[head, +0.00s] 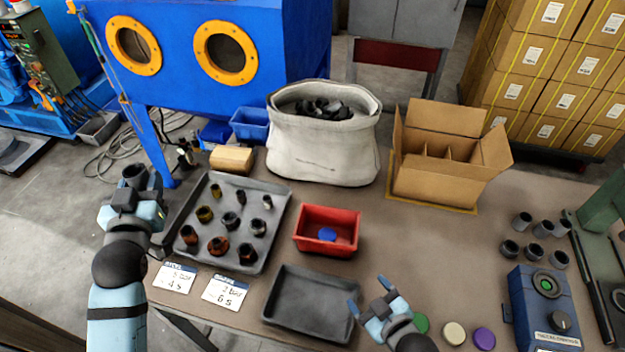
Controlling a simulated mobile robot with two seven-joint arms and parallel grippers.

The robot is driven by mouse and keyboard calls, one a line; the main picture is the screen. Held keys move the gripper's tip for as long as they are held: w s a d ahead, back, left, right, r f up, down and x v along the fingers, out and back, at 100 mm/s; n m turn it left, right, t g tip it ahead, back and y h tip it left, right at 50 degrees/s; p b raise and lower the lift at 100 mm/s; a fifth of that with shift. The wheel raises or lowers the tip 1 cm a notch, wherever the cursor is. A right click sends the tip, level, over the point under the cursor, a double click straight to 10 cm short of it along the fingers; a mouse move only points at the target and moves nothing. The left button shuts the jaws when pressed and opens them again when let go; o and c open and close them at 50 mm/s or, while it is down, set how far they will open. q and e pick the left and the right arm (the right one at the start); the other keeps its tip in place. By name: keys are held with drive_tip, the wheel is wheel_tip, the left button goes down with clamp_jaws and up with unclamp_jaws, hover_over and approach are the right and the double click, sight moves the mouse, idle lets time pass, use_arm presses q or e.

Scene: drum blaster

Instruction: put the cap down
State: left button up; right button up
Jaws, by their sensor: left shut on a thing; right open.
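My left gripper (136,200) is at the left, beyond the table's left edge and beside the dark tray of fittings. It is shut on a dark grey, cup-shaped piece (134,173), which stands up above the fingers; I cannot tell if this is the cap. My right gripper (369,294) is open and empty near the front edge, just right of an empty dark tray (310,312). Flat round caps lie to its right: a green one (421,323) partly hidden by my gripper, a cream one (454,333) and a purple one (484,338). A blue cap (327,234) lies in the red bin (314,213).
A tray (264,188) holds several dark and brass fittings. A white sack (322,150), an open divided carton (440,186) and a blue blast cabinet (270,75) stand behind. Grey cups (520,222) and a blue device (545,308) are at right. The middle-right tabletop is clear.

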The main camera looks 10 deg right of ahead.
drive_tip(key=s+f+m, duration=0.1)
drive_tip(key=s+d+m+g, duration=0.1)
drive_tip(key=s, duration=0.1)
drive_tip(key=s+d+f+m+g, duration=0.1)
drive_tip(key=m, duration=0.1)
drive_tip(key=shift+s+f+h, duration=0.3)
drive_tip(key=shift+s+f, duration=0.05)
drive_tip(key=shift+s, duration=0.05)
drive_tip(key=shift+r+p, duration=0.4)
use_arm(q)
drive_tip(key=s+f+p, duration=0.1)
drive_tip(key=s+f, duration=0.1)
drive_tip(key=s, duration=0.1)
drive_tip(key=s+f+p, duration=0.1)
drive_tip(key=s, duration=0.1)
drive_tip(key=shift+p, duration=0.35)
use_arm(e)
wheel_tip(320, 180, up, 2)
drive_tip(key=shift+d+r, duration=0.15)
drive_tip(key=shift+r, duration=0.05)
use_arm(q)
drive_tip(key=shift+r, duration=0.1)
use_arm(e)
drive_tip(key=shift+r, duration=0.1)
